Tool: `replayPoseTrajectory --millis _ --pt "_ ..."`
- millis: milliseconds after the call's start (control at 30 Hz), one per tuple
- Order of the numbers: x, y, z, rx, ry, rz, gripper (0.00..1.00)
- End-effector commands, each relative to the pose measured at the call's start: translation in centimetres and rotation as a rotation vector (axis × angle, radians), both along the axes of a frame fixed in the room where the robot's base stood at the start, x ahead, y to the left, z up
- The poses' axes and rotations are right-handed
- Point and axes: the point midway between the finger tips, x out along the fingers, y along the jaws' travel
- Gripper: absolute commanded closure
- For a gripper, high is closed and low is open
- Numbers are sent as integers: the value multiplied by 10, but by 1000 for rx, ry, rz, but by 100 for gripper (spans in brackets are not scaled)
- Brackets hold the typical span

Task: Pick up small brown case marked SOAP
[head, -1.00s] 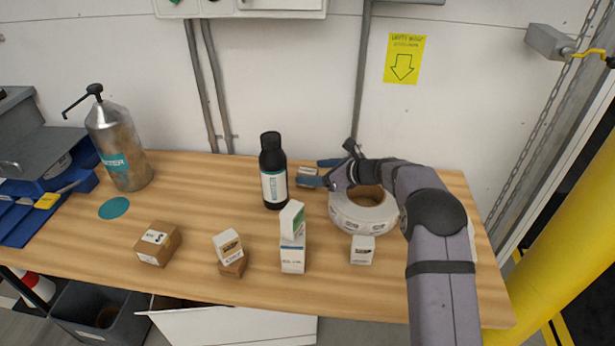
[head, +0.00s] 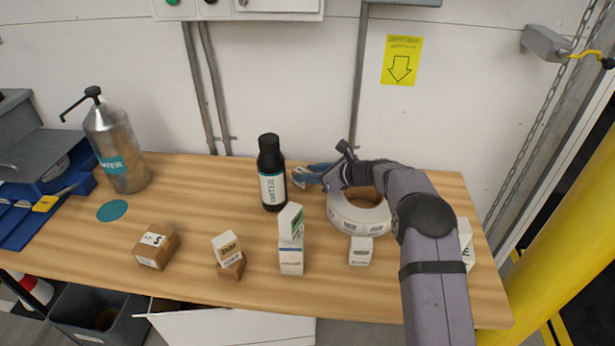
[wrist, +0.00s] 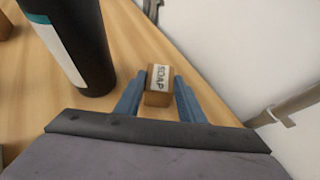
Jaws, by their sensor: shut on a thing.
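The small brown case marked SOAP (wrist: 159,86) is between the two blue fingers of my gripper (wrist: 155,92) in the wrist view, its white label facing up. My gripper is shut on it. In the head view my gripper (head: 308,177) is at the back of the wooden table, just right of the black bottle, and the case (head: 299,176) shows only in part at the fingertips. I cannot tell whether the case is still touching the table.
The black bottle (head: 271,172) stands close left of my gripper. A white tape roll (head: 362,218) lies under my forearm. Several small boxes, including a white stack (head: 291,256), stand toward the front. The wall (head: 290,80) is close behind.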

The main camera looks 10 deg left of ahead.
Motion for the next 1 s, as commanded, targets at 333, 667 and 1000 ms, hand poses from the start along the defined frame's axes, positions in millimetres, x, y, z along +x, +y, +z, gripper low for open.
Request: replayPoseTrajectory --millis 333,667,1000 --pt "1 0 36 0 -5 0 88" --pt "0 0 87 0 -3 0 88" --pt "0 0 100 0 0 0 88"
